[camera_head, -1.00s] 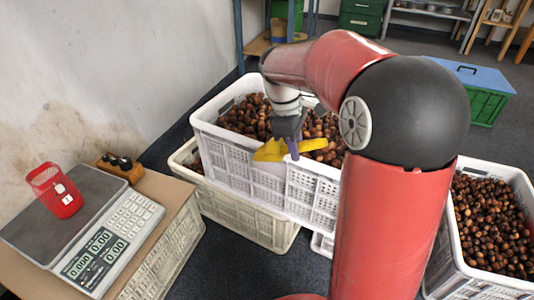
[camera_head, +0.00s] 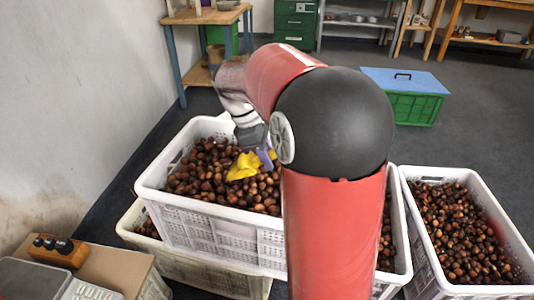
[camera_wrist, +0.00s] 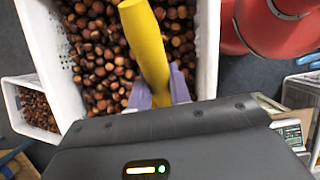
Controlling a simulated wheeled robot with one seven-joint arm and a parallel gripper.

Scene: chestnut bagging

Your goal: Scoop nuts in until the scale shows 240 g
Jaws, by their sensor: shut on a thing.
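My gripper (camera_head: 266,158) is shut on the yellow scoop (camera_head: 243,167), over the chestnuts (camera_head: 205,170) in the upper white crate (camera_head: 150,180). In the wrist view the scoop's yellow handle (camera_wrist: 148,45) stands between the purple fingers (camera_wrist: 161,92). The scoop's bowl is low at the nuts; I cannot tell if it touches them or holds any. Only part of the scale (camera_head: 30,282) shows at the lower left of the head view. Its readout cannot be read, and the red mesh bag is out of view.
A second crate of chestnuts (camera_head: 408,185) stands at the right. A lower crate (camera_head: 128,222) sits under the upper one. A small wooden block with dark knobs (camera_head: 58,250) is by the scale. A green box with a blue lid (camera_head: 410,108) stands on the open floor behind.

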